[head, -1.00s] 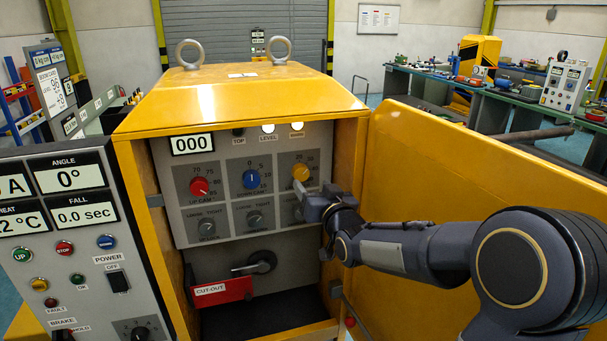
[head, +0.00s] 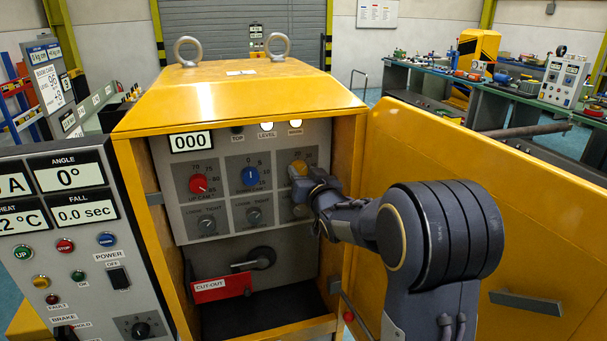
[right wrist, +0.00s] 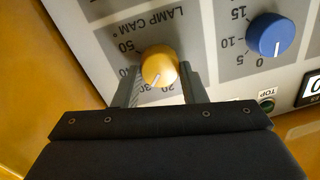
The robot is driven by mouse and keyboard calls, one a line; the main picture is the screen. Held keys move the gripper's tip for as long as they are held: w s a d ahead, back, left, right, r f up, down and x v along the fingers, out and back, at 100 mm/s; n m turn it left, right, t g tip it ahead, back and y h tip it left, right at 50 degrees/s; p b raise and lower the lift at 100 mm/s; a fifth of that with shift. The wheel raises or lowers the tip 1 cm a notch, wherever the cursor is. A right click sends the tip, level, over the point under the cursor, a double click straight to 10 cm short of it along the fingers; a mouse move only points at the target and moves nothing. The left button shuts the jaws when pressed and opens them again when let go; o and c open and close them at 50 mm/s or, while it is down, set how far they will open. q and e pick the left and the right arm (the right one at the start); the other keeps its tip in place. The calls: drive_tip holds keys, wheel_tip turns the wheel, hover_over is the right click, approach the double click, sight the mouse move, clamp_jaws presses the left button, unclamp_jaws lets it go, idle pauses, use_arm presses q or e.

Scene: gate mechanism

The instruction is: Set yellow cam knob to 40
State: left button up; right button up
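The yellow cam knob (head: 299,169) sits at the top right of the grey panel (head: 235,232) inside the open yellow cabinet, partly hidden by my right gripper (head: 312,188). In the right wrist view the yellow knob (right wrist: 158,66) is seen upside down under the label LAMP CAM. Its white pointer mark lies near the 30; the exact reading is unclear. My right gripper's fingers (right wrist: 158,80) stand on either side of the knob, with narrow gaps seeming to show, so they look open around it. My left gripper is not in view.
The blue knob (head: 250,177) and red knob (head: 198,184) are left of the yellow one. Small grey knobs (head: 254,215) sit below. The open yellow door (head: 480,190) stands on the right, behind my arm.

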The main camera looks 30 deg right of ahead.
drive_tip(key=c, duration=0.4)
drive_tip(key=shift+f+b, duration=0.15)
drive_tip(key=shift+b, duration=0.3)
drive_tip(key=m+b, duration=0.2)
drive_tip(key=b, duration=0.1)
drive_tip(key=m+b, duration=0.2)
drive_tip(key=b, duration=0.2)
drive_tip(key=m+b, duration=0.2)
drive_tip(key=b, duration=0.1)
drive_tip(key=shift+d+f+m, duration=0.1)
drive_tip(key=shift+f+m, duration=0.2)
drive_tip(key=shift+m, duration=0.1)
drive_tip(key=shift+r+m+b, duration=0.2)
drive_tip(key=shift+m+b, duration=0.9)
drive_tip(key=shift+b, duration=0.25)
drive_tip(key=o, duration=1)
drive_tip(key=shift+s, duration=0.1)
